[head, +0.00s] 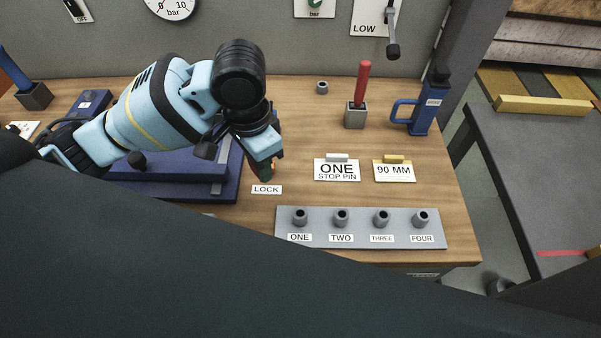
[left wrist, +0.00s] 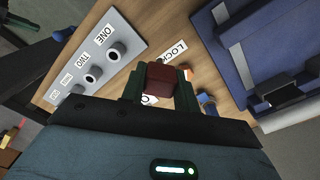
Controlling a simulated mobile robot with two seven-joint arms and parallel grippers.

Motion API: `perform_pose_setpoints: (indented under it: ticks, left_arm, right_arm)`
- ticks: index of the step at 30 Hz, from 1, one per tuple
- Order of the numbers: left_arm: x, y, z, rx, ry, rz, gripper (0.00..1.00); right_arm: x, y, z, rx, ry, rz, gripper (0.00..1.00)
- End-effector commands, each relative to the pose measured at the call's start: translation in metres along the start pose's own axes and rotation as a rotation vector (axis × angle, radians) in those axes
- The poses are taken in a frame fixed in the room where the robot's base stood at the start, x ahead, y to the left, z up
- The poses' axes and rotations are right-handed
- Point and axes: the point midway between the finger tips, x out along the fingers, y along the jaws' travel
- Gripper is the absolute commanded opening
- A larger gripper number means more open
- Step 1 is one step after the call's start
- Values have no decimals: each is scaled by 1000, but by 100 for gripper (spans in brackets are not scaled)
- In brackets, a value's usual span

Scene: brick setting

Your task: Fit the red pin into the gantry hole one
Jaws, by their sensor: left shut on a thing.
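My left gripper (head: 266,166) is shut on a dark red block-shaped piece, seen as the red pin (left wrist: 160,80) between the green fingertips in the left wrist view. In the head view the fingers hide most of it. The gripper is just above the LOCK label (head: 266,189), at the right edge of the blue machine (head: 170,190). A grey plate (head: 360,240) carries sockets labelled ONE, TWO, THREE and FOUR. Socket ONE (head: 299,217) is below and right of my gripper; it also shows in the left wrist view (left wrist: 117,51). My right gripper is not in view.
A red rod (head: 364,82) stands in a grey block at the back. A blue handled tool (head: 426,105) is to its right. ONE STOP PIN (head: 337,170) and 90 MM (head: 394,172) cards lie mid-bench. The wood between cards and plate is clear.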

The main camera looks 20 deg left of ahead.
Motion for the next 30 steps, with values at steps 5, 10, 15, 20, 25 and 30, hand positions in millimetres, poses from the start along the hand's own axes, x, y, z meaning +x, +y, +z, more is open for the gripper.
perform_pose_setpoints:
  ticks: [5, 10, 15, 20, 25, 30]
  left_arm:
    - [-5, 14, -8, 393, 6, 3, 8]
    - [-9, 26, -14, 767, 11, 3, 8]
    - [-12, 38, -19, 1140, 10, 3, 8]
    - [-15, 49, -24, 1490, 10, 0, 8]
    - [-18, 60, -27, 1863, 4, -1, 8]
    - [-20, 70, -30, 2227, -3, -3, 8]
  right_arm:
    - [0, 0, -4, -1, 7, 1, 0]
    - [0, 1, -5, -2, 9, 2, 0]
    - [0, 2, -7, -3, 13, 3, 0]
    - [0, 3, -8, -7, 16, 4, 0]
    - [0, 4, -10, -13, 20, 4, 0]
    - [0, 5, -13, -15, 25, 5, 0]
